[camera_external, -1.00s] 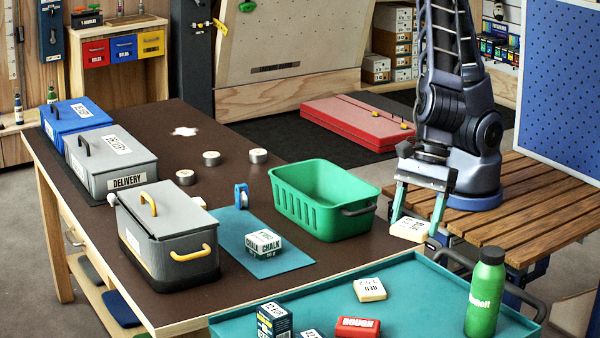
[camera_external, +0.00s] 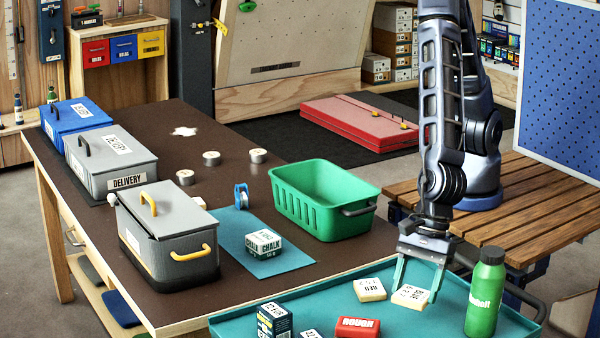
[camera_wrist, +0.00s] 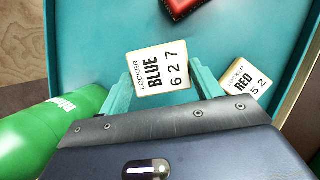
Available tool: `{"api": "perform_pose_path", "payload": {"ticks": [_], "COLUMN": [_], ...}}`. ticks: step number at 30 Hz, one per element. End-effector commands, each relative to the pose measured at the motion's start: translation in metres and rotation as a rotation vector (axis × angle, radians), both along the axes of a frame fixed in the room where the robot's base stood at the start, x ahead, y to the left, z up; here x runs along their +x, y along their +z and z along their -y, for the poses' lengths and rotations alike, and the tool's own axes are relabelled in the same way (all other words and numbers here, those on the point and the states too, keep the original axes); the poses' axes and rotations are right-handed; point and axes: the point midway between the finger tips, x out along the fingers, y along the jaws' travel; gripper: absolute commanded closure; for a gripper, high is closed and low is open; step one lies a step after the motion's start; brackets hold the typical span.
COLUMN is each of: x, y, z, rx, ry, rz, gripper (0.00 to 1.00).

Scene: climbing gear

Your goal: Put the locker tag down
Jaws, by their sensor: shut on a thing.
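My gripper (camera_external: 419,284) is shut on a pale locker tag (camera_external: 409,297) at the teal tray (camera_external: 340,285). In the wrist view the held tag (camera_wrist: 162,70) reads "LOCKER BLUE 627" and sits between my two teal fingers (camera_wrist: 163,86). It is at or just above the tray floor; I cannot tell if it touches. A second tag (camera_external: 370,289) lies on the tray just left of it. In the wrist view that tag (camera_wrist: 245,79) reads "LOCKER RED", with its number partly covered by my gripper.
A green bottle (camera_external: 485,295) stands in the tray close to the right of my gripper. A red block marked ROUGH (camera_external: 358,327) and a dark box (camera_external: 273,322) are nearer the tray's front. The green crate (camera_external: 318,205) is on the brown table behind.

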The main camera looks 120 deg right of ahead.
Motion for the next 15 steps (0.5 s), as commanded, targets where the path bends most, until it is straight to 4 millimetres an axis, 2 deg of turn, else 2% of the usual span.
{"api": "perform_pose_path", "payload": {"ticks": [3, 10, 15], "x": [-0.001, -0.001, -0.001], "y": [-0.010, -0.019, -0.035], "z": [0.000, 0.000, -0.001], "rx": [-0.002, -0.001, -0.001], "ry": [0.001, 0.002, 0.002], "rz": [0.000, -0.001, -0.001], "gripper": [0.57, 0.57, 0.57]}}
